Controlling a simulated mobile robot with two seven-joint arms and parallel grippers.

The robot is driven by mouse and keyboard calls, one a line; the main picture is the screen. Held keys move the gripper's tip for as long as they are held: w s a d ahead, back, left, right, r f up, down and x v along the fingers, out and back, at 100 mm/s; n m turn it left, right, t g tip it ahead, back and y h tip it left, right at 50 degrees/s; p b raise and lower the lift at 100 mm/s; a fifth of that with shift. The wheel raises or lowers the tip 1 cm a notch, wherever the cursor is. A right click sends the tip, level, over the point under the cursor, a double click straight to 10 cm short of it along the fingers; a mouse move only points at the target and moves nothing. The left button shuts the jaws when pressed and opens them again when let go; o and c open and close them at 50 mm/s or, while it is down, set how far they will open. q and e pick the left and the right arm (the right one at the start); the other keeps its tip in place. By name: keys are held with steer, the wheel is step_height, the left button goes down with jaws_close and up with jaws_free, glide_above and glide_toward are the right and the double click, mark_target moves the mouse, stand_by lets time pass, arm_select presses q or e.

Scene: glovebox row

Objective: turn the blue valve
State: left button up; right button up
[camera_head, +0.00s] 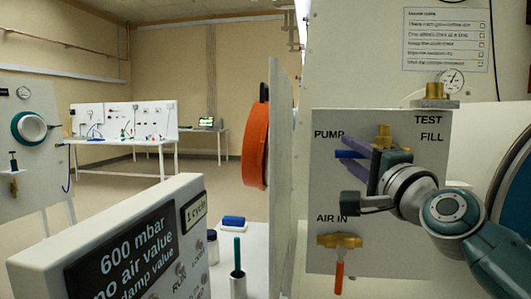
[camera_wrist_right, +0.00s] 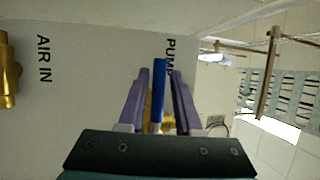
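The blue valve lever (camera_head: 349,154) sits by the PUMP label on the grey valve panel (camera_head: 325,205). It also shows in the right wrist view (camera_wrist_right: 158,88), sticking out between my right gripper's two purple fingers. My right gripper (camera_head: 355,155) is at the lever, with one finger on each side of it. In the right wrist view the gripper (camera_wrist_right: 159,95) is open, and narrow gaps show between the lever and both fingers. The lever's brass body is mostly hidden behind the gripper. My left gripper is not in view.
A brass AIR IN valve with a red handle (camera_head: 339,275) is below on the panel. A gauge (camera_head: 452,82) is above it. An orange ring (camera_head: 256,139) stands left of the panel edge. A control box (camera_head: 120,245) is at front left.

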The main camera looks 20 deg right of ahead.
steer(key=shift+o, duration=0.9)
steer(key=v, duration=1)
steer(key=shift+a, duration=0.1)
